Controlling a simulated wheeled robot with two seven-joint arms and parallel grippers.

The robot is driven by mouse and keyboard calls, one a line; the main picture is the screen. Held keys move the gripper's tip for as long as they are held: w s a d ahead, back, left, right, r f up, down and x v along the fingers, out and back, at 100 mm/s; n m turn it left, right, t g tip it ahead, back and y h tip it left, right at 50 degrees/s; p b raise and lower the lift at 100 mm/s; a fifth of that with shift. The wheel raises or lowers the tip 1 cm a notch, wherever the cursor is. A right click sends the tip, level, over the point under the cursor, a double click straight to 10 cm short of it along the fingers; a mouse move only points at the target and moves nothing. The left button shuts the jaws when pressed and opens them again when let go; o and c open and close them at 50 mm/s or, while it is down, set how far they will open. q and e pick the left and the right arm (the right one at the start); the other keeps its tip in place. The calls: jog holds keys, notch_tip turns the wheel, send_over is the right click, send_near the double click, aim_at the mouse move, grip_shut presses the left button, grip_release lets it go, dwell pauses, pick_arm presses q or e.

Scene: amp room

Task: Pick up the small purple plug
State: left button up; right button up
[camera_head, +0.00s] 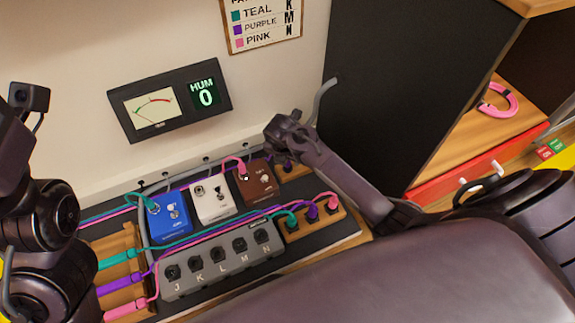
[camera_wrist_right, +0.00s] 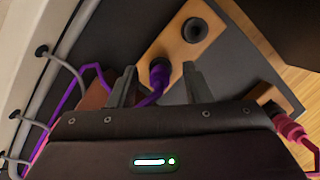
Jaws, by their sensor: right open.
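A small purple plug (camera_wrist_right: 158,76) stands in a wooden socket strip (camera_wrist_right: 226,18), with a purple cable running from it to the left. My right gripper (camera_wrist_right: 160,68) is open, one finger on each side of this plug, and contact cannot be told. In the head view the plug (camera_head: 289,163) is partly hidden behind the brown pedal and my right arm, whose fingers are hidden there. Another purple plug (camera_head: 312,211) sits in the front right block, and a larger purple plug (camera_head: 124,283) lies in the left block. My left arm shows at the left edge; its fingers do not.
Blue (camera_head: 170,218), white (camera_head: 212,200) and brown (camera_head: 256,184) pedals stand behind a grey footswitch unit (camera_head: 222,259). An empty black socket (camera_wrist_right: 195,29) is beside the plug. A dark cabinet (camera_head: 400,90) stands at right.

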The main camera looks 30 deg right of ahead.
jog(key=shift+c, duration=0.4)
grip_shut()
jog(key=shift+r, duration=0.15)
